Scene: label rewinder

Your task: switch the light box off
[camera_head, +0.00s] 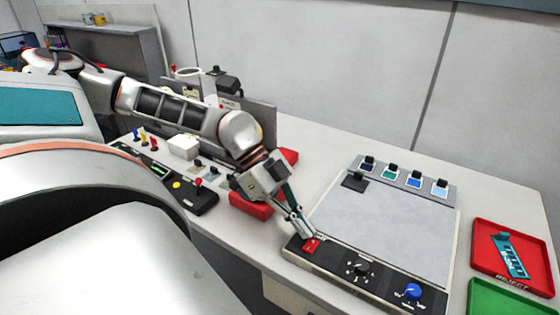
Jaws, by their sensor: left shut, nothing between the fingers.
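The light box (380,225) lies on the table at the centre right, with a pale grey flat top. Its dark front panel (335,268) carries a red switch (311,245) at the left, a black knob (361,268) in the middle and a blue knob (413,291) at the right. My left gripper (305,234) is shut and empty, with its fingertips at the red switch. The fingertips partly cover the switch; I cannot tell whether they touch it or which way it is set. My right gripper is not in view.
A red reject tray (482,262) with a teal piece stands at the right, with a green tray (495,298) in front of it. Several coloured samples line the light box's back edge. A black control box (190,197) and red blocks lie left of the light box.

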